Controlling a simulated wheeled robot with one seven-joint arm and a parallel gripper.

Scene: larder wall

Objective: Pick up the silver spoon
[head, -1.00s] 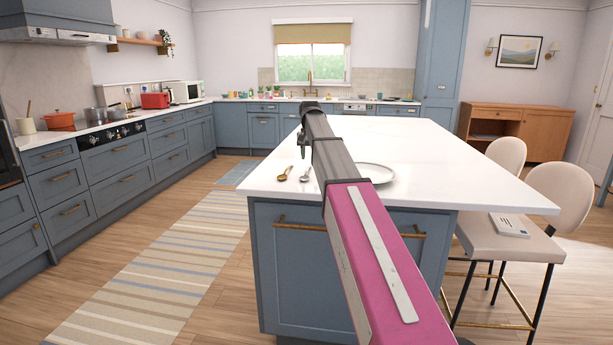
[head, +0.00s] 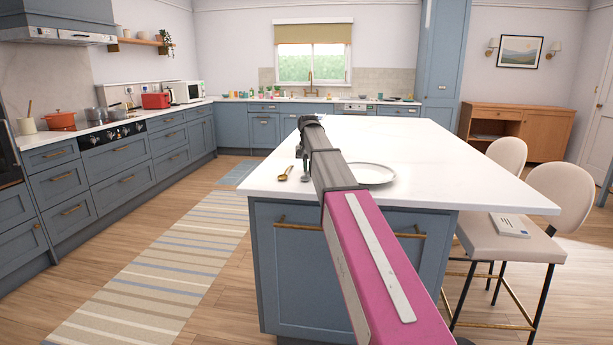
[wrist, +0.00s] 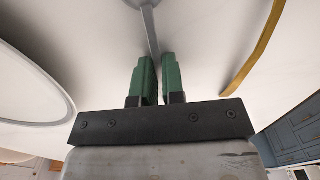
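The silver spoon (wrist: 151,28) lies on the white island top. In the wrist view its handle runs from the top edge down to the gap between my green fingertips. My gripper (wrist: 155,65) is low over the counter with its fingers parted, one on each side of the handle, and a narrow gap shows between them. In the head view my gripper (head: 303,170) is at the island's near left part, and my arm hides the silver spoon there.
A gold spoon (head: 285,173) lies close to the left of my gripper in the head view; it also shows in the wrist view (wrist: 256,50). A white plate (head: 372,174) sits just right of my arm. The far island top (head: 400,135) is clear.

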